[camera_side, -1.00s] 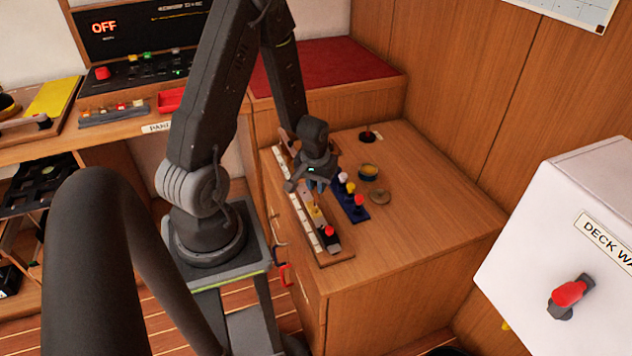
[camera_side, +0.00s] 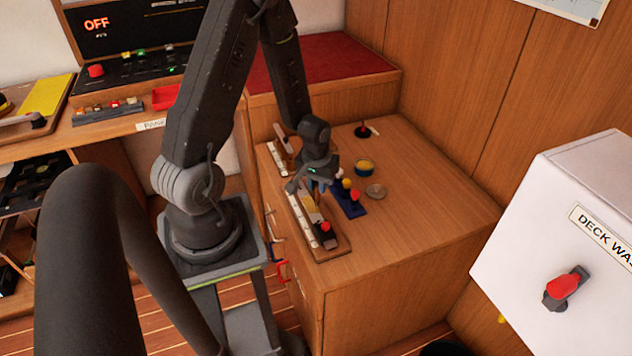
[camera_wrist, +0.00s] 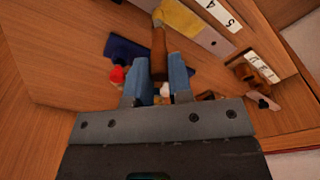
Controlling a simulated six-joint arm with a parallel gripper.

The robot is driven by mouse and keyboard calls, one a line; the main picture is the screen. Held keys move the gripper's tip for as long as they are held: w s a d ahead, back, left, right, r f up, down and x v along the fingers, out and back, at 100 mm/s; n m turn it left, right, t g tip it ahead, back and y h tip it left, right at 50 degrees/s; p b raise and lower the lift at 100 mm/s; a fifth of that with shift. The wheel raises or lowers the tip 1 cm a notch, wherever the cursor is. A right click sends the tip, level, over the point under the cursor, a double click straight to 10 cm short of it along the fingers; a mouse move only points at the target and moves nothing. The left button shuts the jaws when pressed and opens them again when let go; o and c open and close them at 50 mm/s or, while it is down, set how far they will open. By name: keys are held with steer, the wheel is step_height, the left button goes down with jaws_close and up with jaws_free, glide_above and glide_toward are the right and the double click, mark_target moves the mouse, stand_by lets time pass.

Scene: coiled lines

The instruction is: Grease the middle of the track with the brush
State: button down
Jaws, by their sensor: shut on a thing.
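My gripper (camera_side: 316,182) is low over the track in the side view. In the wrist view its blue fingers (camera_wrist: 159,80) are shut on the brown handle of the brush (camera_wrist: 158,55). The handle points towards a yellow patch (camera_wrist: 182,18) at the track; I cannot tell whether its tip touches. The track (camera_side: 302,221) is a long strip with a white marked scale, on a wooden base along the cabinet's left edge. It also shows in the wrist view (camera_wrist: 213,40). A red knob (camera_side: 326,228) sits at its near end. My gripper hides its middle in the side view.
A blue rack (camera_side: 352,208) with coloured knobs stands close right of my gripper. A round tin with yellow contents (camera_side: 365,167) and a flat disc (camera_side: 376,191) lie beyond it. A red-handled lever (camera_side: 362,131) stands farther back. The cabinet top at right is clear.

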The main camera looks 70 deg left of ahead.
steer(key=shift+r, duration=3.5)
steer(key=w+d+m, duration=0.9)
steer(key=w+d, duration=0.1)
steer(key=d, duration=0.3)
steer(key=shift+d+h, duration=0.35)
steer(key=shift+h, duration=0.05)
